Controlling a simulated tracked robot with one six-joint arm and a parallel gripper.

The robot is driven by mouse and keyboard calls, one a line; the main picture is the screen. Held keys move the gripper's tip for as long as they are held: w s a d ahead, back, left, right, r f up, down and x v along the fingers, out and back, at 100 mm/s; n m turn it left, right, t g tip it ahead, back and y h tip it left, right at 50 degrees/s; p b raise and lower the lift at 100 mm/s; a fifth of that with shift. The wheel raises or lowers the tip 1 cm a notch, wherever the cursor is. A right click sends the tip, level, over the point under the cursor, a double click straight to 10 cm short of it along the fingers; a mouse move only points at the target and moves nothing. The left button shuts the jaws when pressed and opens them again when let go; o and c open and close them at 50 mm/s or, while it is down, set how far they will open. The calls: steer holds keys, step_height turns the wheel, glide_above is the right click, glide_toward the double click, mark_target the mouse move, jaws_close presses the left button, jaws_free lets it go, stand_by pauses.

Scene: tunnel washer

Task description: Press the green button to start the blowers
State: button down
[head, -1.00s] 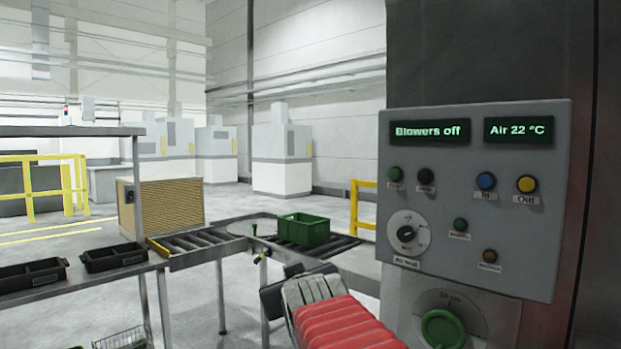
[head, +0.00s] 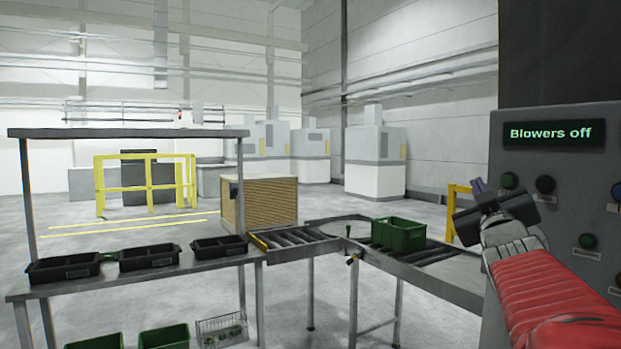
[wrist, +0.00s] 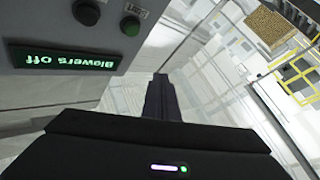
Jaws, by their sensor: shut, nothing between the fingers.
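The control panel (head: 537,167) is at the right edge of the head view, partly cut off. Its display (head: 555,134) reads "Blowers off". Below the display are a green button (head: 508,181) and a black button (head: 545,185). A second green button (head: 587,242) sits lower. My gripper (head: 479,187) is shut and empty, just left of the panel in the picture. In the wrist view the panel appears upside down, with the green button (wrist: 130,26) beyond and left of the shut fingers (wrist: 160,80). The fingers are apart from the buttons.
A bench (head: 150,278) with several black trays stands at the left. A roller conveyor (head: 300,240) carries a green crate (head: 398,234) near the middle. A cardboard-coloured box (head: 258,202) and a yellow railing (head: 145,184) stand behind. Air around my gripper's left is clear.

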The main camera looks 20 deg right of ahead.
mark_target(504, 185)
steer(key=d, duration=0.8)
steer(key=shift+w+d, duration=0.35)
steer(key=shift+w, duration=0.05)
steer(key=shift+d, duration=0.15)
stand_by(1.9)
steer(key=shift+d, duration=0.3)
steer(key=shift+w+d, duration=0.1)
steer(key=shift+d, duration=0.4)
stand_by(1.0)
steer(key=shift+a, duration=0.95)
steer(key=shift+a, duration=0.1)
